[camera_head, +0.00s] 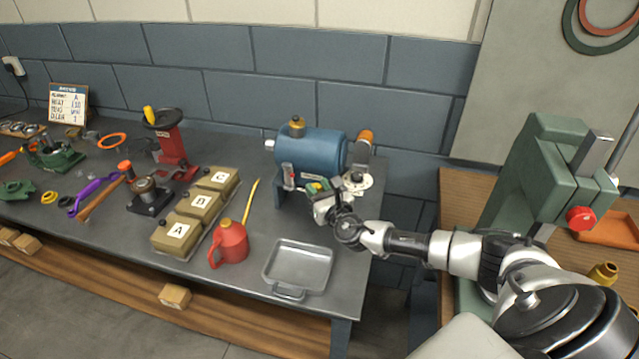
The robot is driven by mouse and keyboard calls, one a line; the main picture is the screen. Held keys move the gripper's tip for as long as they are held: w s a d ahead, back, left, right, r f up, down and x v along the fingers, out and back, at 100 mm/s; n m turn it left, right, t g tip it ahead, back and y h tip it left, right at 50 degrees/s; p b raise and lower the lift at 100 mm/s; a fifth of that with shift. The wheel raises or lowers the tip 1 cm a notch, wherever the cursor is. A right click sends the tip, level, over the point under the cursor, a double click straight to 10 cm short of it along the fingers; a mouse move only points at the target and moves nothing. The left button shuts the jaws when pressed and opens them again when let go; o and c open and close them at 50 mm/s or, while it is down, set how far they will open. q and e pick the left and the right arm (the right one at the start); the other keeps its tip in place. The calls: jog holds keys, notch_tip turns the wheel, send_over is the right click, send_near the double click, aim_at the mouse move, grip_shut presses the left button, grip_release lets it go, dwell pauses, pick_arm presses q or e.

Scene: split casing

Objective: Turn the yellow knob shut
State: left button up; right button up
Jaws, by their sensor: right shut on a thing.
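The blue casing (312,155) stands on grey feet near the back of the grey bench. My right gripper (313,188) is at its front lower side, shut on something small. A bit of yellow shows between the fingers, which looks like the yellow knob (316,186); the gripper hides most of it, so its turn angle cannot be told. A small red and grey fitting (289,177) sits just left of the gripper. A brass-yellow cap (297,124) is on top of the casing. My left gripper is not in view.
A metal tray (299,267), a red oil can (230,243) and lettered boxes (200,204) stand in front and left. A white flange (357,184) is close right of the gripper. A green press (555,180) stands at the right, beyond a gap.

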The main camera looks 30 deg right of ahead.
jog(key=h, duration=0.1)
jog(key=m+h+p, duration=0.2)
jog(key=shift+a+r+g+h, duration=0.15)
jog(key=shift+a+g+h, duration=0.1)
jog(key=shift+g+h, duration=0.15)
jog(key=shift+w+m+g+h+p, duration=0.1)
jog(key=shift+m+g+h+p, duration=0.3)
jog(key=shift+m+h, duration=0.55)
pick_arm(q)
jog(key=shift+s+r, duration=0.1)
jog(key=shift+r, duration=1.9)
pick_arm(e)
jog(key=shift+w+a+m+g+h, duration=0.15)
jog(key=shift+m+g+h, duration=0.85)
jog(key=shift+h, duration=0.55)
jog(key=shift+m, duration=0.25)
jog(key=o, duration=0.6)
jog(key=shift+o, duration=0.3)
jog(key=shift+f, duration=0.2)
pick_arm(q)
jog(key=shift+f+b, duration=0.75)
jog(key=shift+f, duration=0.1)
pick_arm(e)
jog(key=v, duration=1)
jog(key=shift+s+a, duration=0.2)
jog(key=shift+a, duration=0.05)
